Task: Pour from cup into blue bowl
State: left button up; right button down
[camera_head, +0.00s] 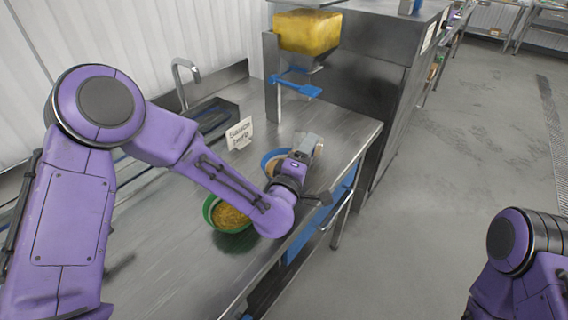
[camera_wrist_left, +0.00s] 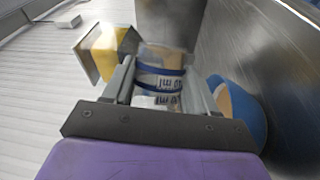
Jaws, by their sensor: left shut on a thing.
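My left gripper (camera_head: 303,148) is over the steel counter, beside and partly in front of the blue bowl (camera_head: 268,160). In the left wrist view the gripper (camera_wrist_left: 163,92) is shut on a cup (camera_wrist_left: 160,62), pale with blue bands and printed marks. In the head view most of the cup is hidden by the gripper. The blue bowl also shows in the left wrist view (camera_wrist_left: 252,118), just right of the fingers, with something tan in it. My right gripper is not in view; only part of my right arm shows.
A green bowl (camera_head: 210,212) of yellow grains stands nearer on the counter (camera_head: 165,255), partly behind my left arm. A yellow dispenser (camera_head: 307,33) with a blue lever (camera_head: 298,86) stands at the back. A sign (camera_head: 239,133) and a sink tap (camera_head: 184,75) are behind the bowls.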

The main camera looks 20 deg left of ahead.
pick_arm(q)
jog(key=shift+w+a, duration=0.1)
jog(key=shift+n, duration=0.3)
jog(key=shift+b, duration=0.4)
jog(key=shift+r+n, duration=0.15)
jog(key=shift+n, duration=0.25)
jog(key=shift+a, duration=0.1)
